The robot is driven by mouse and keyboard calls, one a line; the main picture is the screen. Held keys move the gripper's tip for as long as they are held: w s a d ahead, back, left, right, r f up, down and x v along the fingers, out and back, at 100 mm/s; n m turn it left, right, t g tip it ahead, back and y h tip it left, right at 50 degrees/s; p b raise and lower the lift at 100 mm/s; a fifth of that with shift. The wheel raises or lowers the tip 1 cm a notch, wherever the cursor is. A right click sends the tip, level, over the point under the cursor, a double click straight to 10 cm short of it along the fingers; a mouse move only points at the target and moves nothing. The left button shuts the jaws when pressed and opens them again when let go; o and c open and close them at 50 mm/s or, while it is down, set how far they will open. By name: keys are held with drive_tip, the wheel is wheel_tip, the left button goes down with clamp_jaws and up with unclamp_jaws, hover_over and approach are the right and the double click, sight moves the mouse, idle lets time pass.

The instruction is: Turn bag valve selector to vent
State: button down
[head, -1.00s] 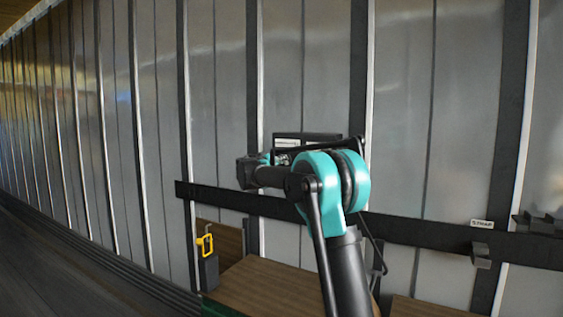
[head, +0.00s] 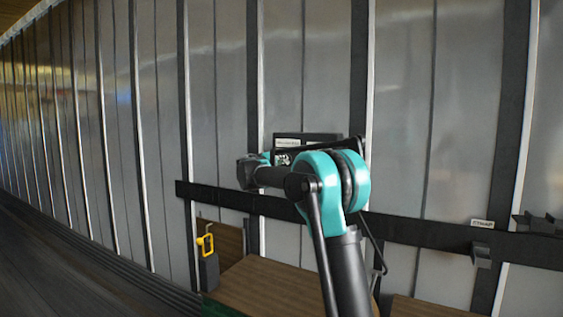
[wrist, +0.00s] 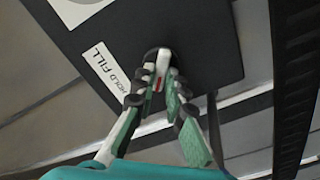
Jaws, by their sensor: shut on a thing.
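The bag valve selector (wrist: 162,63) is a small white lever with a red mark on a dark panel (wrist: 206,38) in the wrist view. My gripper (wrist: 160,84) is shut on it, its two green-and-grey fingers on either side. A white label reading HOLD and FILL (wrist: 112,71) lies left of the lever. No vent marking is readable, and I cannot tell which position the lever points to. In the head view the dark panel (head: 318,137) shows behind my arm, which hides most of the lever and fingertips.
A black rail (head: 430,233) runs along the ribbed metal wall (head: 405,130). A yellow-handled item (head: 206,243) hangs at lower left, near wooden boxes (head: 270,287). A dark bracket (head: 540,224) sits on the rail at right.

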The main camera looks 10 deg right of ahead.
drive_tip(key=c, duration=1.6)
unclamp_jaws()
drive_tip(key=shift+o, duration=0.2)
drive_tip(key=v, duration=1.2)
